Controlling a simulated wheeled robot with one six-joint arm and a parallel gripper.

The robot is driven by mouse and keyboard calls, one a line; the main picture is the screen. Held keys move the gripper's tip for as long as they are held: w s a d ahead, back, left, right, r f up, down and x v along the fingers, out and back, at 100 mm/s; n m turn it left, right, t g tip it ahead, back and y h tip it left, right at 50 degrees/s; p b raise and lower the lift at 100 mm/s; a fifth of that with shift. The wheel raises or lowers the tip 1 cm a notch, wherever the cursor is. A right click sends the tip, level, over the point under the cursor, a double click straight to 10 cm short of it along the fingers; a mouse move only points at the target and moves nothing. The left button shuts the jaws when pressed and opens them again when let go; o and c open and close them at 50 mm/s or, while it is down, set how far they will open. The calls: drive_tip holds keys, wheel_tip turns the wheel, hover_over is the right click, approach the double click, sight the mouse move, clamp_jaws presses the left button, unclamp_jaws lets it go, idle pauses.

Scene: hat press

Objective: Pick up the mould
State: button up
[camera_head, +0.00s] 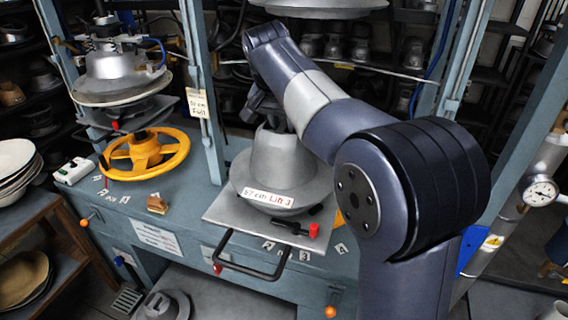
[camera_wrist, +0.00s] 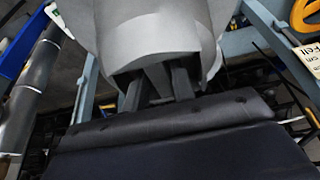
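The mould (camera_head: 278,171) is a grey metal hat form with a domed crown and a flared brim. It carries a label reading "57 cm Lift 3" and sits upright on a grey plate at the middle of the press bench in the head view. My gripper is at the top of its crown, mostly hidden there by my arm. In the wrist view the mould (camera_wrist: 150,30) fills the upper middle, and the two dark fingers of my gripper (camera_wrist: 157,88) reach into its hollow top, either side of a grey bar. Whether they touch the bar is unclear.
The plate (camera_head: 222,212) has a black handle (camera_head: 252,268) in front. A yellow handwheel (camera_head: 146,155) and another hat form (camera_head: 122,73) stand at the left. Blue press posts (camera_head: 203,95) rise beside the mould. An upper press part (camera_head: 318,8) hangs above.

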clamp_jaws()
drive_tip(key=shift+r, duration=0.15)
idle(0.4)
drive_tip(key=shift+r, duration=0.1)
